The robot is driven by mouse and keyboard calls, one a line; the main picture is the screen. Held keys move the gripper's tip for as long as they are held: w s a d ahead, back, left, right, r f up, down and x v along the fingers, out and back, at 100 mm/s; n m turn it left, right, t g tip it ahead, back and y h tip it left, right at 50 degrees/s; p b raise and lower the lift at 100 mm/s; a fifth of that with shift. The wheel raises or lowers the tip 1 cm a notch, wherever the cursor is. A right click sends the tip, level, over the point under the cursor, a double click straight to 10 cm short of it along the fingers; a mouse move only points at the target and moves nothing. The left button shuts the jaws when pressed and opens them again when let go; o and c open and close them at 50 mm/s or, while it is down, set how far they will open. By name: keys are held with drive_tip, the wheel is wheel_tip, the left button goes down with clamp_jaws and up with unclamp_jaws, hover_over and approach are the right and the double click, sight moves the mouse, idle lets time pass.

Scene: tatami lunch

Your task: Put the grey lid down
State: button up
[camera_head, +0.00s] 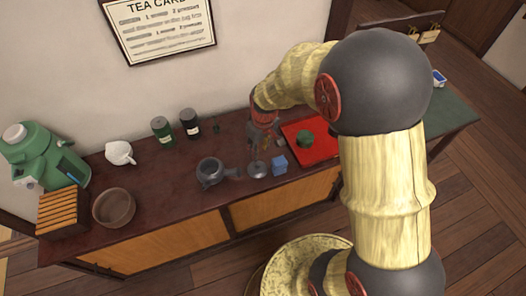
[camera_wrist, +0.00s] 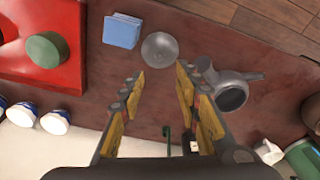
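The round grey lid (camera_head: 257,171) lies on the dark red counter, between the grey teapot and a blue block. In the wrist view the lid (camera_wrist: 159,48) sits just beyond my fingertips, in line with the gap between them. The grey teapot (camera_head: 209,173) stands to the left of the lid; in the wrist view the teapot (camera_wrist: 232,95) is on the right with its top opening uncovered. My gripper (camera_wrist: 160,74) is open above the counter, with nothing between its fingers. In the head view my gripper (camera_head: 258,146) is just behind the lid.
The blue block (camera_head: 280,164) is close beside the lid. A red tray (camera_head: 325,154) with a green round object (camera_head: 306,139) lies to the right. A white pitcher (camera_head: 120,153), brown bowl (camera_head: 114,208) and canisters (camera_head: 162,131) stand further left. Blue-and-white cups (camera_wrist: 55,122) show in the wrist view.

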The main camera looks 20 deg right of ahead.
drive_tip(key=s+r+m+t, duration=0.1)
drive_tip(key=s+r+t, duration=0.1)
drive_tip(key=s+r, duration=0.65)
drive_tip(key=s+r+m+t, duration=0.1)
drive_tip(key=s+r, duration=0.3)
drive_tip(key=r, duration=0.9)
drive_tip(key=s+r+m+t, duration=0.1)
drive_tip(key=s+r, duration=0.3)
drive_tip(key=s, duration=0.4)
drive_tip(key=shift+a+m, duration=0.25)
drive_tip(key=shift+m, duration=0.15)
